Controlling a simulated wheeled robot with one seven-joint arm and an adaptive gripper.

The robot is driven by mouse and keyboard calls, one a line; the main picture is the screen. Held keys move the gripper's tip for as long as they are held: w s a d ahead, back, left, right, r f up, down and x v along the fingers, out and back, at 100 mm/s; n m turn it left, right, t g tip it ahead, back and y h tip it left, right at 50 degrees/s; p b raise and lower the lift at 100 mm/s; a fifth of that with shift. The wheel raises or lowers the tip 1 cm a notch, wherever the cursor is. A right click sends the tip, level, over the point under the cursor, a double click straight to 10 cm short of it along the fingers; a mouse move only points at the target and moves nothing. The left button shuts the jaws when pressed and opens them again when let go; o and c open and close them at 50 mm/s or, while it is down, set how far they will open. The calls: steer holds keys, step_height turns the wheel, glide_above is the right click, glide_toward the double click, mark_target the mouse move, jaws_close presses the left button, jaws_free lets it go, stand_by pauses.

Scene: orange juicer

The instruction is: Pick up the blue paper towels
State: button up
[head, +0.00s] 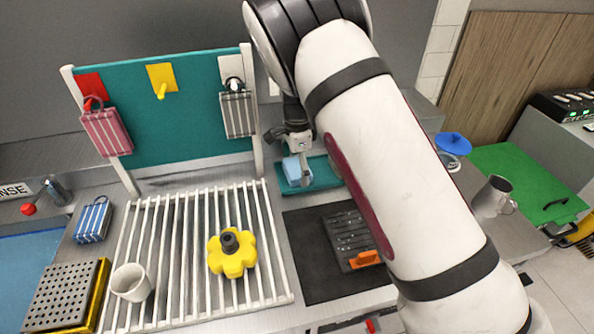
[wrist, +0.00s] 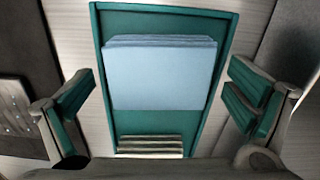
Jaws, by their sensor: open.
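The blue paper towels (head: 297,171) are a light blue stack on a teal tray (head: 323,179) on the counter, behind the dark mat. In the wrist view the stack (wrist: 162,75) lies flat near the middle of the teal tray (wrist: 120,20). My gripper (head: 299,158) is directly above the towels in the head view and hides part of them. In the wrist view my gripper (wrist: 158,105) is open, with one teal-padded finger on each side of the stack. Both fingers are apart from the towels, and nothing is held.
A white rack (head: 180,270) with a yellow flower-shaped item (head: 232,252) and a white cup (head: 131,282) stands to the left. A black mat (head: 310,255) lies in front. A metal jug (head: 492,197) is at right.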

mark_target(296, 168)
steer(key=shift+c, duration=0.5)
steer(key=c, duration=0.8)
steer(key=shift+r, duration=0.1)
steer(key=shift+r, duration=0.65)
step_height(296, 168, up, 2)
steer(key=shift+s+a+r+b, duration=0.1)
steer(key=shift+s+r+b, duration=0.05)
steer(key=shift+b, duration=0.25)
steer(key=s, duration=0.4)
steer(key=s+a, duration=0.1)
steer(key=s, duration=0.4)
steer(key=s+r+p, duration=0.1)
steer(key=s, duration=0.4)
steer(key=shift+s+a+r, duration=0.1)
steer(key=shift+s+a, duration=0.05)
steer(key=shift+a, duration=0.25)
steer(key=shift+s, duration=0.65)
